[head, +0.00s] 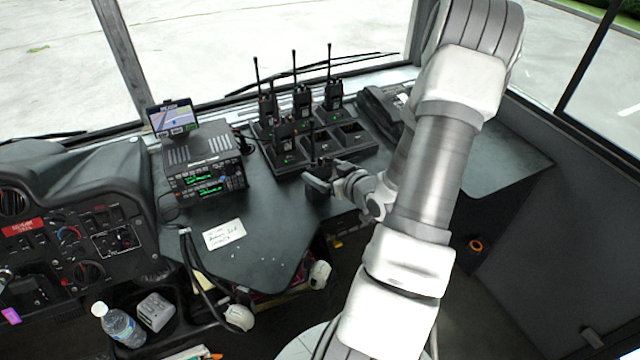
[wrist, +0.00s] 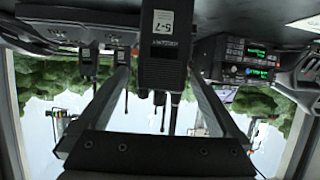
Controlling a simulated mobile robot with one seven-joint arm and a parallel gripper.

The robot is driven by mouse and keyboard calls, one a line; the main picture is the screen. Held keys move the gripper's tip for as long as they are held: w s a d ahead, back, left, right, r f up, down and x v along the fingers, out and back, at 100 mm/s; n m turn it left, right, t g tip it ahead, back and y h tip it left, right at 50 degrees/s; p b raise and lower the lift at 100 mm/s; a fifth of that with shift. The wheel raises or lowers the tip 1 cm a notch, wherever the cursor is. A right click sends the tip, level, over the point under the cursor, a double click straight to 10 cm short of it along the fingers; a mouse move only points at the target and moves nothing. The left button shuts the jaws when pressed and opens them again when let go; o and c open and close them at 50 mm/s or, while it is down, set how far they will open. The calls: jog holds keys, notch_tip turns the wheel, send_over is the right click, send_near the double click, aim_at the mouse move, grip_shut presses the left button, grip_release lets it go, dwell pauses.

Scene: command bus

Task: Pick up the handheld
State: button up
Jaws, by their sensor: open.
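Several black handheld radios with upright antennas stand in a black multi-slot charger (head: 345,152) on the dash counter. One handheld (head: 285,136) stands in its front left part, and others stand behind it, such as the handheld (head: 302,100). My gripper (head: 318,182) is at the charger's front edge in the head view.
A radio unit with green displays (head: 207,175) and a small screen (head: 173,118) stand left of the charger. A black desk phone (head: 382,108) is at its right, close to my arm. A paper note (head: 224,234) lies on the clear front counter. The windshield is behind.

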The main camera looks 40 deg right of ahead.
jog(key=x, duration=0.5)
jog(key=shift+a+f, duration=0.1)
jog(key=shift+f, duration=0.35)
jog(key=c, duration=1.4)
